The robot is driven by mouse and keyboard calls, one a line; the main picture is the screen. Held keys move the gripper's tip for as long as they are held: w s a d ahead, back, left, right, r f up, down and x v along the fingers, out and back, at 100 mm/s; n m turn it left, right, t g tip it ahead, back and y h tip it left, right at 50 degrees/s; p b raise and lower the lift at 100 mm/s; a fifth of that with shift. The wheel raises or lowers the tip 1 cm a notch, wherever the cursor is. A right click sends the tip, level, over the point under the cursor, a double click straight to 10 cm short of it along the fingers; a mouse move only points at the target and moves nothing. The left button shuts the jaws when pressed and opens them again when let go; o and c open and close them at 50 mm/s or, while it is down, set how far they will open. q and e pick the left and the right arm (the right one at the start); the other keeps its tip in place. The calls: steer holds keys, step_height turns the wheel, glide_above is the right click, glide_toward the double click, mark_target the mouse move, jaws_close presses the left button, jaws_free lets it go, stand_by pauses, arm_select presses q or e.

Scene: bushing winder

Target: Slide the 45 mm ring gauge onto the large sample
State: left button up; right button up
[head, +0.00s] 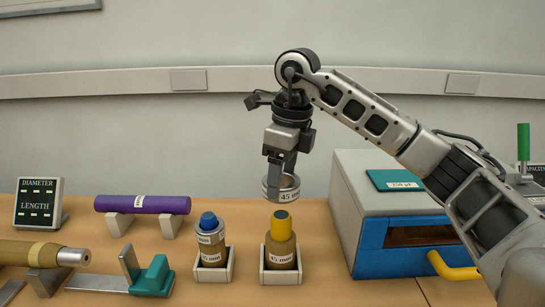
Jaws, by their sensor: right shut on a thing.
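The 45 mm ring gauge (281,194), a grey metal ring with a white label, is held in my right gripper (281,174). The gripper points down and is shut on the ring. The large sample (281,245), a brown cylinder with a yellow top, stands upright in a white holder (281,277) with a label. The ring is above the sample's yellow top, roughly in line with it in the picture, with a small gap between them. The ring's depth relative to the sample is hard to tell. My left gripper is not in view.
A smaller blue-topped sample (211,260) with a metal ring (209,233) around it stands in a holder to the left. A blue-and-grey machine (400,250) with a yellow handle is at the right. A purple roll (142,204) and a teal-jawed fixture (154,276) are further left.

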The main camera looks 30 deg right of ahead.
steer(key=shift+w+d+r+m, duration=0.15)
steer(key=shift+r+m, duration=0.15)
steer(key=shift+m, duration=0.1)
